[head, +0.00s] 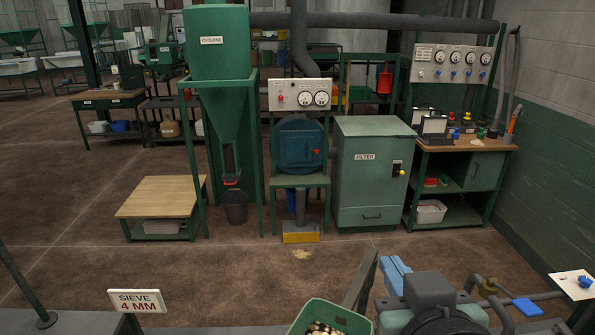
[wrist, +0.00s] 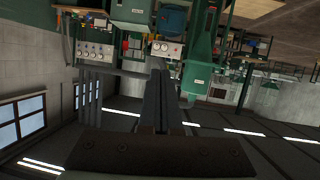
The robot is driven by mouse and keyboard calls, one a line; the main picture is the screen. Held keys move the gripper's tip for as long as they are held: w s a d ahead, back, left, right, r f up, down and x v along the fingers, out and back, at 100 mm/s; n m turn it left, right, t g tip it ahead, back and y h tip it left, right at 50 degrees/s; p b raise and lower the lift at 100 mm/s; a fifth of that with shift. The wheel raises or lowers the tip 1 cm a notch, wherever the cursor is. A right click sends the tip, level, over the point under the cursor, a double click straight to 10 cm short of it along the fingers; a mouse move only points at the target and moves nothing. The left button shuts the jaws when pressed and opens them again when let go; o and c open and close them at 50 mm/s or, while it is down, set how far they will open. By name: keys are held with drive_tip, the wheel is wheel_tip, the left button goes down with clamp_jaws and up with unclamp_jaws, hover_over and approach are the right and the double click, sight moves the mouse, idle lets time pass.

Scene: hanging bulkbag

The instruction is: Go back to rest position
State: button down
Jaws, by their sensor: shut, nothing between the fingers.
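My gripper (wrist: 158,75) shows in the wrist view as two dark fingers lying together, reaching up from a wide dark bar at the bottom. It is shut and empty, in open air, touching nothing that I can see. The wrist view is upside down, with ceiling lights low in the picture and the machines at the top. My gripper does not show in the head view. No hanging bulk bag can be made out in either view.
In the head view, a green cyclone (head: 220,45), a blue round-doored machine (head: 299,145), a filter cabinet (head: 371,185) and a workbench (head: 470,143) stand ahead. A green crate (head: 345,320) and a sieve sign (head: 137,301) are near. The brown floor (head: 110,250) between is mostly clear.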

drive_tip(key=w+a+r+t+b, duration=0.2)
drive_tip(key=a+r+t, duration=0.35)
drive_tip(key=r, duration=0.45)
drive_tip(key=s+a+r+t+b, duration=0.1)
drive_tip(key=s+a+r+t, duration=0.2)
drive_tip(key=r, duration=0.4)
drive_tip(key=s+a+r+t+y, duration=0.1)
drive_tip(key=s+a+r+t, duration=0.2)
drive_tip(key=r, duration=0.4)
drive_tip(key=shift+s+a+r+t+b, duration=0.2)
drive_tip(key=shift+s+r+t+b, duration=0.2)
drive_tip(key=shift+s+t, duration=0.45)
drive_tip(key=shift+w+f, duration=0.1)
drive_tip(key=shift+w, duration=0.05)
